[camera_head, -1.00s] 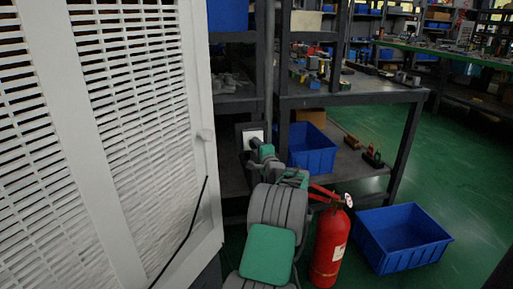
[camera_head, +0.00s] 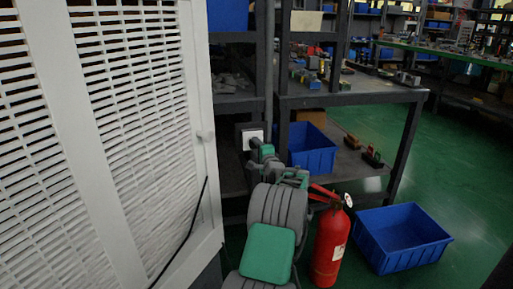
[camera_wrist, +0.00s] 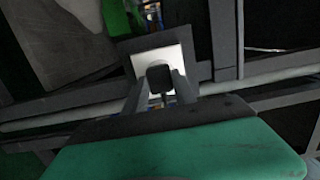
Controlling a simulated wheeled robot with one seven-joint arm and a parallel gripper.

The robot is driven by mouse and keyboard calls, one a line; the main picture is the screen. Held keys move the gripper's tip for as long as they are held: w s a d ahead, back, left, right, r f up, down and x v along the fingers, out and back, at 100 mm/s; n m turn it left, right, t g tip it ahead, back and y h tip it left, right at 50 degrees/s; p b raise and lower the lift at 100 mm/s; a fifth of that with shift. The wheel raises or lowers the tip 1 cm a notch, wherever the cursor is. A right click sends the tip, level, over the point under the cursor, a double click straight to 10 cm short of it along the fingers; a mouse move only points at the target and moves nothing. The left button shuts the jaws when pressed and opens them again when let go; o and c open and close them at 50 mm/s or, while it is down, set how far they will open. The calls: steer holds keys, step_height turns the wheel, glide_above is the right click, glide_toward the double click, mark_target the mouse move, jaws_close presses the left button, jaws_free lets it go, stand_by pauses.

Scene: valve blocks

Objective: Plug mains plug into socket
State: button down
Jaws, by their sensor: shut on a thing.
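The socket (camera_wrist: 189,57) is a white plate in a dark square surround. In the head view the socket (camera_head: 252,134) is on a rack post, just right of the white louvred cabinet. My gripper (camera_wrist: 160,86) is shut on the dark mains plug (camera_wrist: 159,77), with one finger on each side. In the wrist view the plug overlaps the white plate. Its front face and pins are hidden, so I cannot tell whether it touches or enters the socket. In the head view my gripper (camera_head: 256,146) is small and close in front of the socket; the plug is not clear there.
The white louvred cabinet (camera_head: 205,190) stands close on the left, with a black cable (camera_head: 190,230) across its lower edge. A red fire extinguisher (camera_head: 329,245) and a blue crate (camera_head: 400,236) stand right of my arm. Another blue bin (camera_head: 313,150) sits on the rack shelf.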

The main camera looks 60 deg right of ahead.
steer(key=shift+w+d, duration=0.35)
steer(key=shift+d, duration=0.05)
steer(key=c, duration=0.9)
jaws_free()
steer(key=shift+c, duration=0.2)
steer(key=p+v, duration=0.3)
steer(key=v, duration=0.4)
steer(key=shift+s+a, duration=0.25)
steer(key=shift+a, duration=0.05)
steer(key=b+x, duration=0.3)
steer(key=x, duration=0.4)
